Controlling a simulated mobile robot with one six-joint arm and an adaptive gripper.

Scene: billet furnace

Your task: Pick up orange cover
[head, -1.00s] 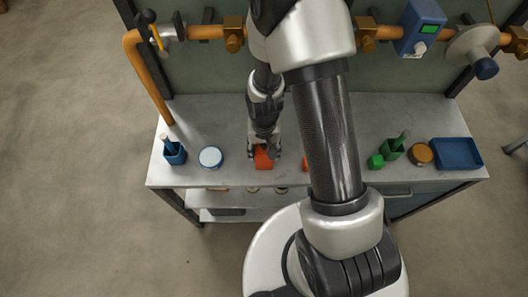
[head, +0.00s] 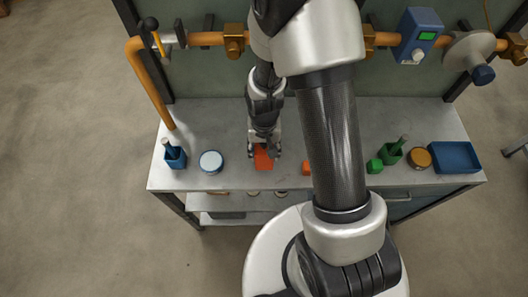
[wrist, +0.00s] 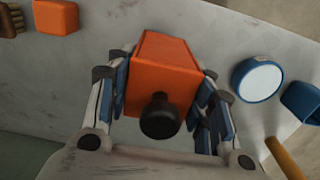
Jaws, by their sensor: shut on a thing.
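The orange cover (wrist: 165,65) is a box-like orange piece with a round black knob on its near end. In the wrist view it sits between the two fingers of my gripper (wrist: 157,80), which press on its two sides. In the head view the orange cover (head: 263,160) shows just below my gripper (head: 264,148), near the front of the bench. My fingers hide part of it there. I cannot tell whether it rests on the bench or is slightly above it.
On the metal bench (head: 225,118), a blue holder (head: 175,158) and a white-topped round tin (head: 211,161) stand left. A second orange block (wrist: 56,16), green pieces (head: 375,166), a brown-topped tin (head: 420,158) and a blue tray (head: 456,157) are right in the head view. Pipes run behind.

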